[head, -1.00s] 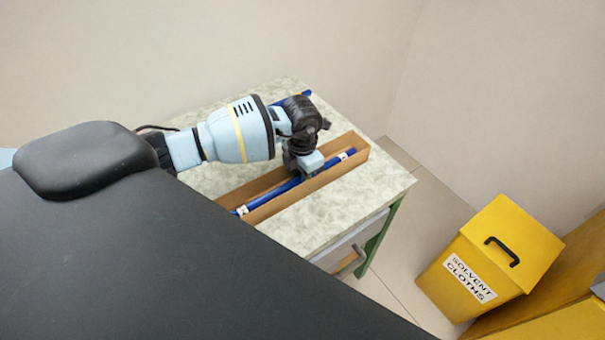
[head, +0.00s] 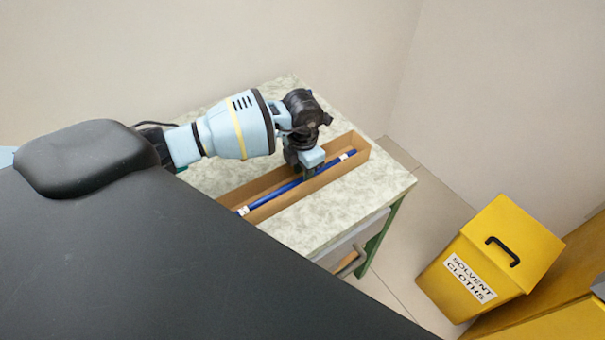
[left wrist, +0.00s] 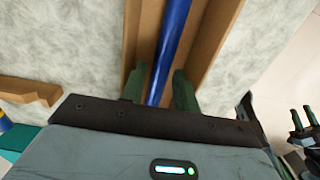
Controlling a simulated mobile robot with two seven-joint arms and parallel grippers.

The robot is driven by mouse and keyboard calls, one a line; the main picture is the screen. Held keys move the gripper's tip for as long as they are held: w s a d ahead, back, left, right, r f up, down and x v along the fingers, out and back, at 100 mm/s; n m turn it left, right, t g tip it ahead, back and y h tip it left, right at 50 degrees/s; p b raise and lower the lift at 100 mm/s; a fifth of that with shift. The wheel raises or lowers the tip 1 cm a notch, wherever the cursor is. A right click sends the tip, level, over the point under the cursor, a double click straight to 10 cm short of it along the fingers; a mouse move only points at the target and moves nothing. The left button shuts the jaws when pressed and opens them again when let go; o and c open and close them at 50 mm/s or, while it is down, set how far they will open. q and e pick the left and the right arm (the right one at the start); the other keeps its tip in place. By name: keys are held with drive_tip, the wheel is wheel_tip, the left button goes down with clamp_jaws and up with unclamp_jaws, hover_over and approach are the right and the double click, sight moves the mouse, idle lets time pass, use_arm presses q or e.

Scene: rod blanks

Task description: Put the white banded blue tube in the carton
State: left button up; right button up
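The blue tube with white bands (head: 278,191) lies lengthwise inside the long brown carton (head: 362,158) on the table. One white band shows near each end. My left gripper (head: 306,174) is low over the middle of the carton. In the left wrist view its two dark green fingers (left wrist: 158,90) stand on either side of the tube (left wrist: 170,45), with gaps between, so it is open around the tube. My right gripper (left wrist: 303,118) seems to show small at the right edge of that view, its fingers apart and empty.
The speckled table top (head: 345,205) is clear in front of the carton. A brown edge (left wrist: 30,92) and a blue piece lie at the left of the left wrist view. A yellow solvent cloths bin (head: 490,260) stands on the floor at right.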

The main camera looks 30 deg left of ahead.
use_arm(q)
wheel_tip(320, 180, up, 10)
drive_tip(key=shift+r, duration=0.2)
idle(0.3)
